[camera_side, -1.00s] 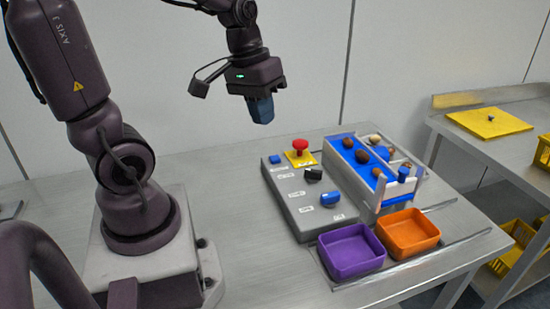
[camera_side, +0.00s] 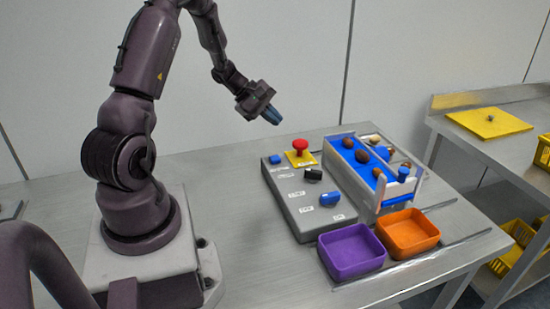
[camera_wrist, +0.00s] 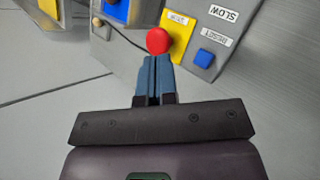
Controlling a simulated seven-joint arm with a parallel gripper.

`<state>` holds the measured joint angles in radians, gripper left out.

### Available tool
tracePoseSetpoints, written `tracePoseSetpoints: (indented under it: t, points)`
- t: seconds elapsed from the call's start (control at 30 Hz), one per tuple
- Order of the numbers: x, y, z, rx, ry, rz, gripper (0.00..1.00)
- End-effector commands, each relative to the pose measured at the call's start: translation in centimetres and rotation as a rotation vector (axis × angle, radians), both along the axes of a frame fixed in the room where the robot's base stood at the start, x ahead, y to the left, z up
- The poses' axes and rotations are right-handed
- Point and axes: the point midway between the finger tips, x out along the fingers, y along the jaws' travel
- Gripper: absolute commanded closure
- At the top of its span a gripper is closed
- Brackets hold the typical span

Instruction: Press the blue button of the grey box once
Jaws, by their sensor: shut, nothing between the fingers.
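The grey box (camera_side: 291,205) stands on the metal table in the side view. Its blue button (camera_side: 274,160) is a small square at the far left corner, beside a red mushroom button (camera_side: 299,146) on a yellow plate. In the wrist view the blue button (camera_wrist: 203,58) is right of the red button (camera_wrist: 158,40), near a label that seems to read RESET. My gripper (camera_side: 273,116) is shut and empty, with blue fingers, in the air above the far end of the box. In the wrist view its fingertips (camera_wrist: 153,62) overlap the red button's lower edge.
The box also carries a black knob (camera_side: 313,174) and a blue knob (camera_side: 330,199). A blue belt (camera_side: 364,170) with several dates stands right of it. A purple tray (camera_side: 350,252) and an orange tray (camera_side: 407,233) are in front. The table left of the box is clear.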

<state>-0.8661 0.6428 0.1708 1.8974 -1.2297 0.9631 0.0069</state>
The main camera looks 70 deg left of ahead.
Motion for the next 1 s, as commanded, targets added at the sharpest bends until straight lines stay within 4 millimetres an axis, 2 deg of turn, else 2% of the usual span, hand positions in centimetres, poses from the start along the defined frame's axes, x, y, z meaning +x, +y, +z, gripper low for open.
tracePoseSetpoints:
  t: [0.47,1.0]
  points:
    - [0.1,-0.1,-0.4,-0.005,-0.005,0.004,1.0]
    - [0.1,-0.1,-7.2,-0.006,-0.004,0.003,1.0]
